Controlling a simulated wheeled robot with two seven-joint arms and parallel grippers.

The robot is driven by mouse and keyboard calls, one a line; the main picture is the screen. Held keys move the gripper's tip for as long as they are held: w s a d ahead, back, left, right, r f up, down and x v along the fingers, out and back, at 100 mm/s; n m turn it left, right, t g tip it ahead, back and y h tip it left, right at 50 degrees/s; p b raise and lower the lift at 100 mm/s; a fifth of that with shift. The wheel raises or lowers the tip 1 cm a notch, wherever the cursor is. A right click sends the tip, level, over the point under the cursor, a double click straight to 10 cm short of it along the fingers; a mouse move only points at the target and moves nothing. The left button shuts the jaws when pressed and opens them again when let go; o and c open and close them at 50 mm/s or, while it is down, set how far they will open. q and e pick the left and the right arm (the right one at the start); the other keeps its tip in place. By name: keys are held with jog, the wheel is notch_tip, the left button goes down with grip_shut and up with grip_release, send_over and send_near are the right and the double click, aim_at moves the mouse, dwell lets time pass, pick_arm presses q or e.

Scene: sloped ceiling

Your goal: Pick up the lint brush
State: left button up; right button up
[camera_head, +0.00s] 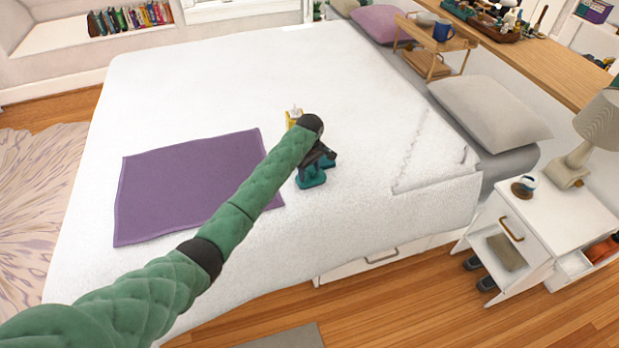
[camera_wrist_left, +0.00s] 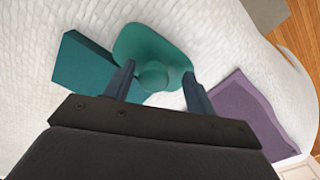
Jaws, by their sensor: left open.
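A teal object that appears to be the lint brush (camera_head: 311,177) rests on the white bed, right of the purple cloth. In the left wrist view it shows as a rounded teal part with a knob (camera_wrist_left: 152,48) and a flat rectangular teal part (camera_wrist_left: 82,68) beside it. My left gripper (camera_head: 325,158) is over it, partly hiding it in the head view. In the wrist view the left gripper's fingers (camera_wrist_left: 158,74) are apart, with the knob between them; I cannot tell whether they touch it. My right gripper is not in view.
A purple cloth (camera_head: 185,187) lies flat on the bed (camera_head: 210,95). A small yellow item (camera_head: 293,117) stands just behind my left gripper. A pillow (camera_head: 490,112) and a wooden tray table (camera_head: 436,62) are to the right. A white nightstand (camera_head: 545,215) stands beside the bed.

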pick_arm(q)
jog(key=shift+f, duration=0.25)
jog(key=shift+c, duration=0.5)
grip_shut()
jog(key=shift+r, duration=0.1)
